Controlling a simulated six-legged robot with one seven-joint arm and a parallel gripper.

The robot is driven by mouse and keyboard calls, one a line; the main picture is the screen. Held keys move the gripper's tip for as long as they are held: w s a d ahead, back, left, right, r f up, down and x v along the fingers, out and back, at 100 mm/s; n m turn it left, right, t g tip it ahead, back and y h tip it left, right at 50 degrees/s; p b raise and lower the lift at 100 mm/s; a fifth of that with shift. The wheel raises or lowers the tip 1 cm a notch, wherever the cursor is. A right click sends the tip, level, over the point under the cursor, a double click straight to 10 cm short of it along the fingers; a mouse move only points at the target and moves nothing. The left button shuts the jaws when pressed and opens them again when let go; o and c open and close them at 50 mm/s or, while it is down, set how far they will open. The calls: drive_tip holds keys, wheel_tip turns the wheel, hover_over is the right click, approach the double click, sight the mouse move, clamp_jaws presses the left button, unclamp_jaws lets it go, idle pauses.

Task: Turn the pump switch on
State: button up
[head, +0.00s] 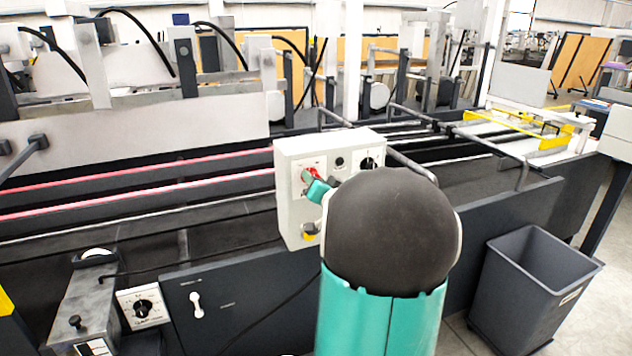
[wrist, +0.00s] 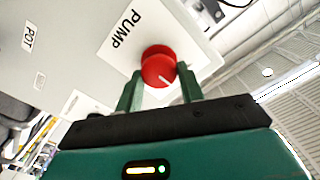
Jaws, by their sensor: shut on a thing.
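The pump switch is a red round knob (wrist: 159,66) with a white pointer line, on a pale plate marked PUMP in the wrist view. In the head view the red knob (head: 310,173) shows at the upper left of a white control box (head: 288,220). My gripper (wrist: 160,76) has its two green fingers on either side of the knob and is shut on it. In the head view my teal gripper (head: 317,189) reaches the knob from the front. My dark round arm joint hides the box's lower right part.
A black dial (head: 368,164) and a small black button (head: 340,162) sit right of the knob. A yellow-based knob (head: 310,230) is lower on the box. A grey bin (head: 530,285) stands at right. Dark machine rails run behind the box.

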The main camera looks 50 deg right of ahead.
drive_tip(key=shift+f+m, duration=0.1)
drive_tip(key=shift+m, duration=3.6)
drive_tip(key=o, duration=1)
drive_tip(key=shift+w, duration=0.1)
drive_tip(key=shift+c, duration=0.2)
drive_tip(key=v, duration=1.4)
drive_tip(key=shift+d+f, duration=0.1)
